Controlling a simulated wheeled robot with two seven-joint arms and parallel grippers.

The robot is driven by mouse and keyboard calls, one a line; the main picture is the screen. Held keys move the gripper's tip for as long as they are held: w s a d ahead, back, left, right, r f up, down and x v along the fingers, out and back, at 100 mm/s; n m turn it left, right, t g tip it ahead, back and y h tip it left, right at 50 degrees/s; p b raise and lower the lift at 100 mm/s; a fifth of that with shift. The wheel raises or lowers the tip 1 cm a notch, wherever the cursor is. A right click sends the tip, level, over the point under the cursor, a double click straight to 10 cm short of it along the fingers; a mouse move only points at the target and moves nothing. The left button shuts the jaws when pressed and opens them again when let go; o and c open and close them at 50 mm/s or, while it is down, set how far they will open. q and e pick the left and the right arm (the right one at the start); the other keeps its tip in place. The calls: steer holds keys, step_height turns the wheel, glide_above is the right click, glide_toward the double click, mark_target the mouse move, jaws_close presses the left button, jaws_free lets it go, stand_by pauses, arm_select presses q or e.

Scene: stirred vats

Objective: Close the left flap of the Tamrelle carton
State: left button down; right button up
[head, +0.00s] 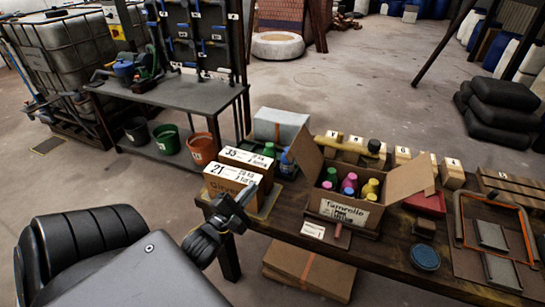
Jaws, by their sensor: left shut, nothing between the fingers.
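The Tamrelle carton (343,209) stands open on the wooden table, its label facing me. Several bottles with green, pink and yellow caps show inside it. Its left flap (306,156) stands up, leaning outward to the left. Its right flap (411,179) is spread outward to the right. My left gripper (246,193) is shut and empty. In the picture it is left of the carton, in front of a box marked 21, apart from the left flap. My right gripper is not in view.
Boxes marked 21 (230,184) and 35 (248,160) stand left of the carton, with bottles beside them.

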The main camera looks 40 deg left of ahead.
arm_select(q)
steer(key=w+d+r+p, duration=0.2)
steer(key=w+r+p, duration=0.1)
steer(key=w, duration=0.7)
steer(key=shift+w+r+p, duration=0.3)
steer(key=shift+w+p, duration=0.05)
steer(key=shift+p, duration=0.15)
steer(key=shift+r, duration=0.1)
